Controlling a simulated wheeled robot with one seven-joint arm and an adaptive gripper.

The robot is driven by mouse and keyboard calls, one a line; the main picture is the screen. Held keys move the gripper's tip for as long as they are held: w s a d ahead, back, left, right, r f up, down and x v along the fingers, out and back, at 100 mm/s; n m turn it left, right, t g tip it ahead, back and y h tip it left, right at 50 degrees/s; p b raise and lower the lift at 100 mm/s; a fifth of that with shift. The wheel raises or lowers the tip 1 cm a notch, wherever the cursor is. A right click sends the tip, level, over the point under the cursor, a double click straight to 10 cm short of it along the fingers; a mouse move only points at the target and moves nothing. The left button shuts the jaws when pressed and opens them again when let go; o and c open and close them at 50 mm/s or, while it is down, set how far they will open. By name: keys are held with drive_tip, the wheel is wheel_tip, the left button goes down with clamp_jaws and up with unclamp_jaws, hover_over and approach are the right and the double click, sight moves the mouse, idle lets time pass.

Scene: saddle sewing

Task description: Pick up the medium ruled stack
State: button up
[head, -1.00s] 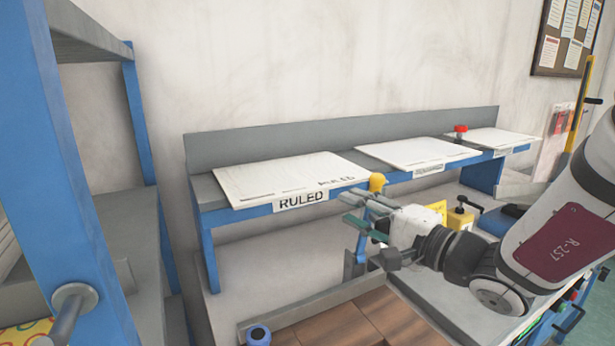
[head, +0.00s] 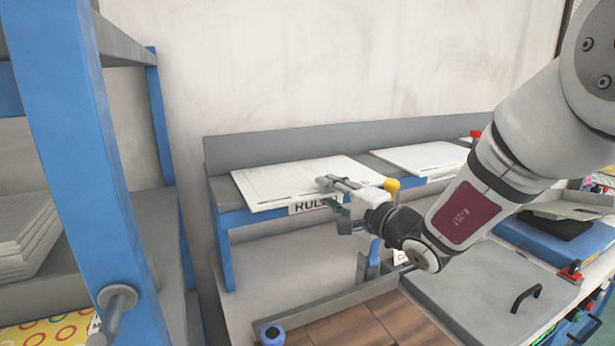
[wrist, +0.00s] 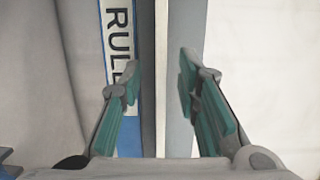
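A flat white stack (head: 295,182) lies on the left part of the grey shelf, above a label (head: 310,205) that reads "RULED", partly hidden by my gripper. The stack's front edge reaches the shelf front. My gripper (head: 333,192) is at the front right part of this stack, beside the label. In the wrist view my gripper (wrist: 157,92) is open, its two teal-padded fingers apart on either side of the shelf-front and stack-edge strips. Part of the label (wrist: 119,45) shows at the left finger. I cannot tell whether either finger touches the stack. No size marking is legible.
A second white stack (head: 420,158) lies farther right on the shelf. A yellow knob (head: 391,185) stands close behind my gripper. A blue post (head: 75,150) of a rack stands at left, with more stacked sheets (head: 28,235). A grey cover with a black handle (head: 527,297) is at lower right.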

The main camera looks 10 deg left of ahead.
drive_tip(key=shift+w+a, duration=0.5)
drive_tip(key=shift+a, duration=0.05)
clamp_jaws()
drive_tip(key=shift+r, duration=0.2)
